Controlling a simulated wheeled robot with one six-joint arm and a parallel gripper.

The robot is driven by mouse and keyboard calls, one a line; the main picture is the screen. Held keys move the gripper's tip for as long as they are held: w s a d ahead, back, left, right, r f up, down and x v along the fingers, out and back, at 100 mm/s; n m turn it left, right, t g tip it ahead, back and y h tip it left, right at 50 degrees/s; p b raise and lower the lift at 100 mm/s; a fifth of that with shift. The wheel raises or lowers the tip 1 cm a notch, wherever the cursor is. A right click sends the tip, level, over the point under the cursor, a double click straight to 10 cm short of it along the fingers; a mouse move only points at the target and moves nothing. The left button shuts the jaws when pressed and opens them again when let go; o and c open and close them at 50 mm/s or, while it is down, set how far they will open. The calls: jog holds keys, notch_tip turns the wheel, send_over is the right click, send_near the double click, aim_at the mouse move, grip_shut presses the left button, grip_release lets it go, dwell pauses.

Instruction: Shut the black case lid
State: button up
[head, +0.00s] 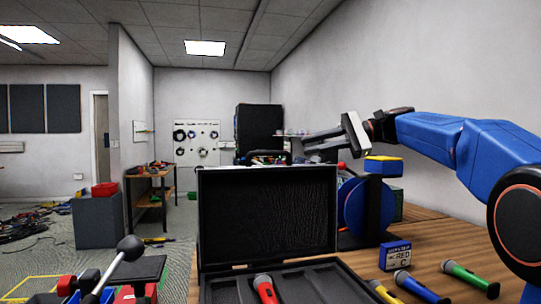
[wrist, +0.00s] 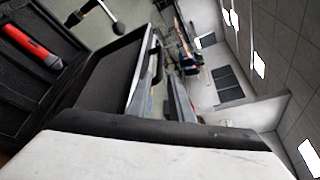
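The black case (head: 205,292) sits on the wooden table with its lid (head: 268,215) standing upright, open at the back. A red microphone (head: 265,288) lies in the case's lined tray; it also shows in the wrist view (wrist: 32,47). The wrist view shows the lid (wrist: 108,75) tilted across the picture, with a black handle (wrist: 157,66) on its outer side. My gripper (head: 318,144) is above and behind the lid's right top corner, pointing left. Its two dark fingers appear apart, with nothing visible between them. It appears clear of the lid.
Yellow, blue (head: 420,288) and green (head: 468,277) microphones and a small blue box (head: 395,256) lie on the table right of the case. A blue reel (head: 352,205) stands behind them, under my arm. A ball-topped rod (head: 130,248) stands left of the case.

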aim_at(278, 152)
jog(key=x, duration=1.2)
jog(key=shift+a+f, duration=0.1)
jog(key=shift+a, duration=0.2)
grip_shut()
